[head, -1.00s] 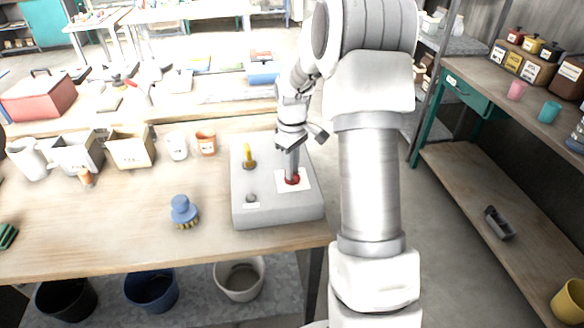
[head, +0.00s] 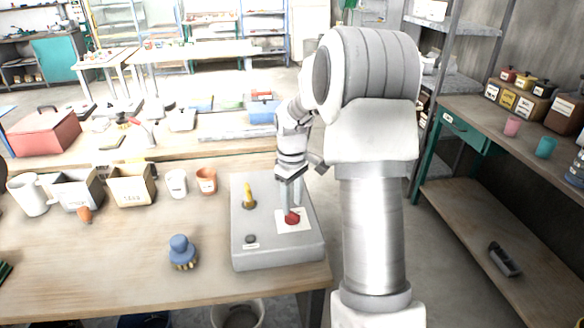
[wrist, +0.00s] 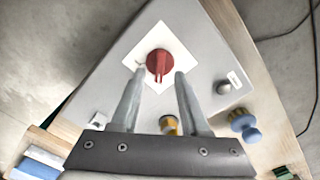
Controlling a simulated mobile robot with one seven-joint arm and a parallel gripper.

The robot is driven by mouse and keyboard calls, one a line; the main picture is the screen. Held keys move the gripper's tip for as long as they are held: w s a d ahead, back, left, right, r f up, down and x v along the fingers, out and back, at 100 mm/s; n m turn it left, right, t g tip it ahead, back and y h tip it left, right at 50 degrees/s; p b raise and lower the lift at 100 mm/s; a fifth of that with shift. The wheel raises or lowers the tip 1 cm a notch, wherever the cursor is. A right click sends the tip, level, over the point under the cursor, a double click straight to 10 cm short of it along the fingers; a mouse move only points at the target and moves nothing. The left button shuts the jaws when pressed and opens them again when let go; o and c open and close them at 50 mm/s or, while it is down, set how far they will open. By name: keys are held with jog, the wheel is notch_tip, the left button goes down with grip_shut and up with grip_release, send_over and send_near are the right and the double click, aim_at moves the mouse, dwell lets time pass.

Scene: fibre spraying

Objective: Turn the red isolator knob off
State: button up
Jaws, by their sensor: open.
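The red isolator knob (head: 292,217) stands on a white square plate (head: 303,227) on top of a grey box (head: 280,258) on the workbench. In the wrist view the knob (wrist: 159,60) is round with a raised grip whose end points down the picture. My gripper (head: 296,193) is above the knob, pointing down. In the wrist view my gripper (wrist: 158,76) is open, with one finger on either side of the knob's lower part and gaps between. I cannot tell whether either finger touches it.
The box also carries a yellow lever (head: 248,197) and a small dark button (head: 250,239). A blue-handled brush (head: 181,248) stands left of the box. Cups and bins (head: 131,186) line the bench's back.

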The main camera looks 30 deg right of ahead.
aim_at(292, 212)
notch_tip(292, 212, up, 15)
jog(key=shift+f+p, duration=0.2)
jog(key=shift+p, duration=0.25)
jog(key=s+a+r+m+t, duration=0.1)
jog(key=s+a+r, duration=0.25)
jog(key=s, duration=0.25)
jog(key=s+a+r+m+t, duration=0.1)
jog(key=s+a+r+t, duration=0.15)
jog(key=s+a, duration=0.25)
jog(key=s+a+f+m+t, duration=0.1)
jog(key=s+a, duration=0.1)
jog(key=s, duration=0.5)
jog(key=s+a+f+m+t, duration=0.1)
jog(key=s+a+m, duration=0.1)
jog(key=s, duration=0.5)
jog(key=shift+a+f, duration=0.2)
jog(key=shift+a, duration=0.65)
